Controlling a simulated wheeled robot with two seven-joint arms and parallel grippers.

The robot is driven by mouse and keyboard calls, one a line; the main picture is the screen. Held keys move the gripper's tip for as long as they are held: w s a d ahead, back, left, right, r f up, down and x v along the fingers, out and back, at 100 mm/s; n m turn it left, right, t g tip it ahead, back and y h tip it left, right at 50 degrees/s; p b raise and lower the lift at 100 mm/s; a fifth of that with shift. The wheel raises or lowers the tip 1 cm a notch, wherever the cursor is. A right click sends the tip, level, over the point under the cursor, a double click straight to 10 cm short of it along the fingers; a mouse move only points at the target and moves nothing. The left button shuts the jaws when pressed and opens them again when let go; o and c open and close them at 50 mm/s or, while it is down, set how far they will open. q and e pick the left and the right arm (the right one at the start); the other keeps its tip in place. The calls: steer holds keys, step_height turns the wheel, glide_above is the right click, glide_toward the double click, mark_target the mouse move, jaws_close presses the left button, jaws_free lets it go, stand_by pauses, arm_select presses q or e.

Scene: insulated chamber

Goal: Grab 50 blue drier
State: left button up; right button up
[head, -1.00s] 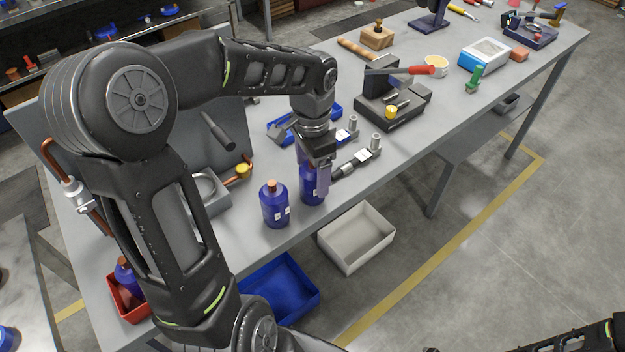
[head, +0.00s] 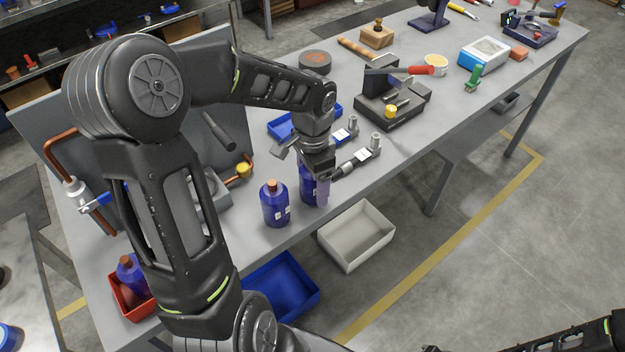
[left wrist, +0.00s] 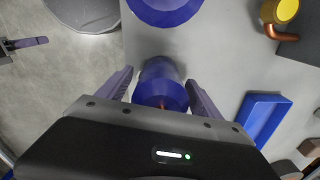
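Two blue bottles stand upright near the front edge of the bench. One bottle (head: 307,186) is partly hidden by my left gripper (head: 318,182); the other bottle (head: 275,207), with an orange-brown cap, stands just left of it. In the left wrist view, the first bottle (left wrist: 160,86) lies between the two spread fingers of my left gripper (left wrist: 160,95), which points down around it. I see no clear grip on it. The second bottle (left wrist: 165,6) shows at the top edge. A further blue bottle (head: 131,272) is in a red bin. Only part of my right arm shows.
The red bin (head: 128,303) is at the bench's left end. A blue bin (head: 283,288) and a white bin (head: 356,238) are below the front edge. Copper pipe with a yellow knob (head: 244,170), a blue tray (head: 285,124) and grey fittings (head: 358,157) lie near the gripper.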

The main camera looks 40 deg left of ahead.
arm_select(q)
jaws_close()
stand_by(0.6)
